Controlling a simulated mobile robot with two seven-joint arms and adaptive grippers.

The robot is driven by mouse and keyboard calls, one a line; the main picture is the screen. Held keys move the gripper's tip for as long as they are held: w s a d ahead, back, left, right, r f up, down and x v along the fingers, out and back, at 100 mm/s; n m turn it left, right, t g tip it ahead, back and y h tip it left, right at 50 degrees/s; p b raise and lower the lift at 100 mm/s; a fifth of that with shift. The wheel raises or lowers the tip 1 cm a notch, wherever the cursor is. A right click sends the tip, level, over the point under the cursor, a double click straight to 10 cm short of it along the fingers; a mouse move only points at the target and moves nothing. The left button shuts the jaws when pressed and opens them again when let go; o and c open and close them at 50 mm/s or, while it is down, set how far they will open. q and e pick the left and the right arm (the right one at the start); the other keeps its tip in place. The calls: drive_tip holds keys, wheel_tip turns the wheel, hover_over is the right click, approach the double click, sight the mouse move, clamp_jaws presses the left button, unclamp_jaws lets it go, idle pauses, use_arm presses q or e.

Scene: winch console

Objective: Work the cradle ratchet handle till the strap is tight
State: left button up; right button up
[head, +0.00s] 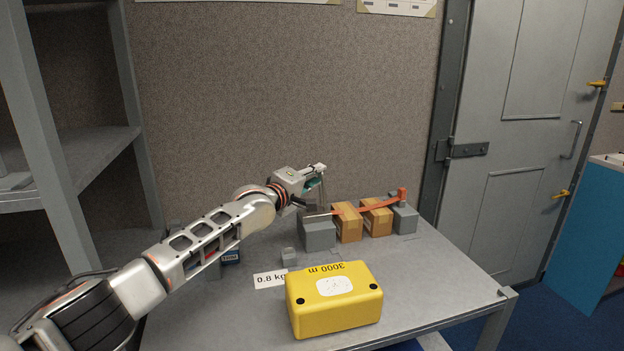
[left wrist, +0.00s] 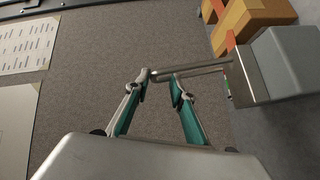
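The cradle stands on the table, with two grey end blocks and an orange strap (head: 362,207) over wooden blocks between them. The ratchet handle (head: 320,214) is a thin metal rod at the left grey block (head: 319,234). In the left wrist view the handle (left wrist: 192,68) reaches out from the ratchet housing (left wrist: 240,82), roughly level, across the fingertips. My left gripper (left wrist: 162,87) has teal-padded fingers that stand apart, with a gap between them. The handle lies at or just beyond the tips; contact cannot be told. My right gripper is out of view.
A yellow case (head: 334,307) marked 3000 m sits at the table front. The wall is behind the cradle. The table's right side (head: 440,275) is clear.

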use_arm(q)
drive_tip(key=v, duration=1.2)
drive_tip(key=shift+d+r, duration=0.1)
idle(0.5)
